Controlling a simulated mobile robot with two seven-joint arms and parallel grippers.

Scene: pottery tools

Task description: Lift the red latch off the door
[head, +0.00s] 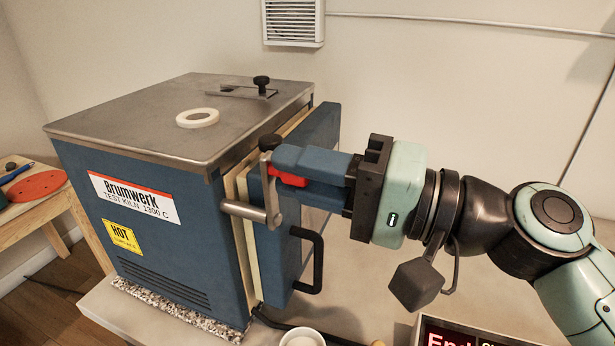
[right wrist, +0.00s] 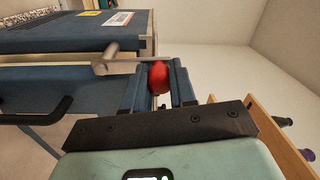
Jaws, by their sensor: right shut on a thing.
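The red latch (head: 290,179) shows as a small red piece at the kiln door's upper edge, partly covered by my fingers. My right gripper (head: 284,163) reaches in from the right and is shut on it. In the right wrist view the red latch (right wrist: 160,77) sits between the two blue fingers of the gripper (right wrist: 152,72). The blue door (head: 272,276) with its black handle (head: 316,262) is on the kiln's right side. A grey metal lever (head: 271,190) stands just left of the latch. Whether the latch still touches the door is hidden. My left gripper is not in view.
The blue kiln (head: 75,185) has a steel top (head: 130,118) bearing a white ring (head: 198,118) and a black knob (head: 262,82). A white cup (head: 302,339) and a lit display (head: 470,336) are at the front. A wooden table (head: 20,208) stands at left.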

